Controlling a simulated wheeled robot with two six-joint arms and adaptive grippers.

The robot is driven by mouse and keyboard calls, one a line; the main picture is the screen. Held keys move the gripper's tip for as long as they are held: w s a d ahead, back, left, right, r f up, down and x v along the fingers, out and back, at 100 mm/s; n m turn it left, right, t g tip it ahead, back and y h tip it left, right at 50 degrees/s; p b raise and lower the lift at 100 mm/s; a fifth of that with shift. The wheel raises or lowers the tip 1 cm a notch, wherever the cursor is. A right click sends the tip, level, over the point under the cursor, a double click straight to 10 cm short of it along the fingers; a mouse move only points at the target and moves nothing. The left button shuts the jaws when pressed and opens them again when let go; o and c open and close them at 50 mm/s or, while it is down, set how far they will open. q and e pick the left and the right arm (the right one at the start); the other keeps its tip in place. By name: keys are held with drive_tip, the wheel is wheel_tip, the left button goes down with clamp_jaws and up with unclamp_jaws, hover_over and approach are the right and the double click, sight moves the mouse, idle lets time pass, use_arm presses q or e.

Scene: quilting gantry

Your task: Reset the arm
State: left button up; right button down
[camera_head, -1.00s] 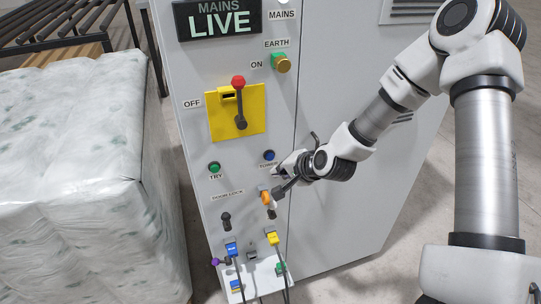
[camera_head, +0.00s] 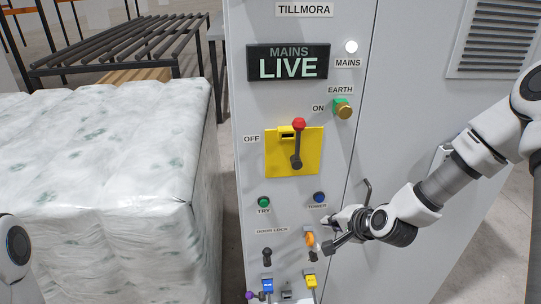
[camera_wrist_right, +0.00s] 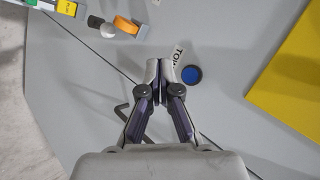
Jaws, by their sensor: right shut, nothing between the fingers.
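My right gripper (camera_head: 332,232) is in front of the cabinet's control panel, right of the orange part (camera_head: 310,238) in the door-lock row and below the blue TOWER button (camera_head: 319,197). In the right wrist view its fingertips (camera_wrist_right: 166,66) are together, with nothing between them. The blue button (camera_wrist_right: 191,74) lies just right of the fingertips there, and the orange part (camera_wrist_right: 126,25) is up and to the left. I cannot tell how far the fingertips are from the panel. My left gripper is out of view; only a piece of my left arm shows at the left edge.
The grey cabinet (camera_head: 410,110) has a yellow switch plate (camera_head: 279,160) with a red-knobbed lever, under a MAINS LIVE sign (camera_head: 288,63). Yellow (camera_head: 310,281) and blue (camera_head: 267,285) plugs sit low on the panel. A wrapped white stack (camera_head: 110,200) stands left. Floor shows between stack and cabinet.

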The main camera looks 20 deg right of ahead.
drive_tip(key=shift+f, duration=0.1)
drive_tip(key=s+a+f+n+g+b, duration=0.1)
drive_tip(key=s+a+f+g, duration=0.1)
drive_tip(key=s+f, duration=0.45)
drive_tip(key=s+a+f+n+g+b, duration=0.1)
drive_tip(key=s+a+f+n+g, duration=0.2)
drive_tip(key=f, duration=0.7)
drive_tip(key=s+a+f+n+g, duration=0.1)
drive_tip(key=s+f+n, duration=0.3)
drive_tip(key=s, duration=0.4)
drive_tip(key=s+a+f+n+g+h, duration=0.1)
drive_tip(key=s+a+f+n+g, duration=0.1)
drive_tip(key=s+f+n, duration=0.3)
drive_tip(key=shift+s+f+g, duration=0.15)
drive_tip(key=shift+s+g, duration=0.65)
drive_tip(key=shift+s, duration=1.05)
drive_tip(key=shift+a+h, duration=0.1)
drive_tip(key=shift+h, duration=0.2)
